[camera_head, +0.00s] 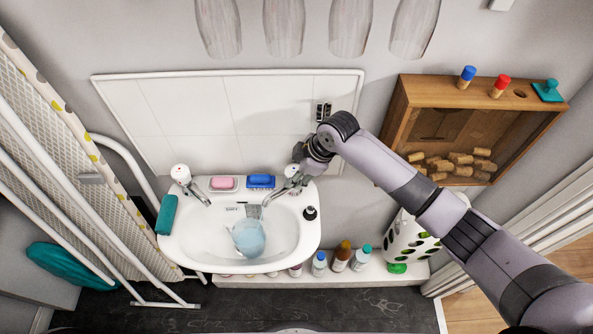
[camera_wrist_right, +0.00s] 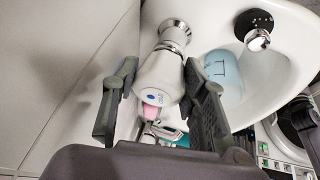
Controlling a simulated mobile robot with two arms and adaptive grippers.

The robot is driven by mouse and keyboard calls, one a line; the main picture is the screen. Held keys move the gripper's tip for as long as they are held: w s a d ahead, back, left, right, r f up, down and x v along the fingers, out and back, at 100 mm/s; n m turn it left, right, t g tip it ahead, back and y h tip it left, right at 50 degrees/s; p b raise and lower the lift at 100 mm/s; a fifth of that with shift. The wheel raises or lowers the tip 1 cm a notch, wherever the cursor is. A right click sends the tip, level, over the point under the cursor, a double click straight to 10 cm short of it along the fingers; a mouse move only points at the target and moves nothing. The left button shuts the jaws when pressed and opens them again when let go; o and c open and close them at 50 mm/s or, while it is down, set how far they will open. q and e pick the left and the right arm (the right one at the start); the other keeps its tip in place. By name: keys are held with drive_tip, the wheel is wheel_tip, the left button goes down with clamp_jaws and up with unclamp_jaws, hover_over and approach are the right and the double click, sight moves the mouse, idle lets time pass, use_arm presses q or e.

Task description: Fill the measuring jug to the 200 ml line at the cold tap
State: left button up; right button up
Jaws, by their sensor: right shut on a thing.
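The measuring jug (camera_head: 248,238), pale blue and see-through, stands in the white basin (camera_head: 185,245) below the right-hand tap. It also shows in the right wrist view (camera_wrist_right: 224,72), with dark marks on its side; I cannot read its water level. The cold tap (camera_head: 278,192) is the right-hand one, with a white head (camera_wrist_right: 158,80) bearing a blue mark. My right gripper (camera_head: 298,168) is shut on that head, its dark fingers on either side (camera_wrist_right: 160,66). I cannot tell whether water runs. My left gripper is not in view.
The other tap (camera_head: 188,183) stands at the basin's left. A pink soap (camera_head: 223,183) and a blue brush (camera_head: 261,181) lie on the back ledge. Several bottles (camera_head: 341,255) stand below right; a drying rack (camera_head: 70,200) fills the left.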

drive_tip(key=p, duration=0.1)
drive_tip(key=m+p, duration=0.1)
drive_tip(key=shift+s+r+m+p, duration=0.1)
drive_tip(key=shift+r+m+p, duration=0.15)
drive_tip(key=shift+m+p, duration=0.05)
drive_tip(key=shift+f+m+t+h, duration=0.15)
drive_tip(key=shift+m+t+h, duration=0.15)
drive_tip(key=o, duration=0.9)
drive_tip(key=v, duration=1.2)
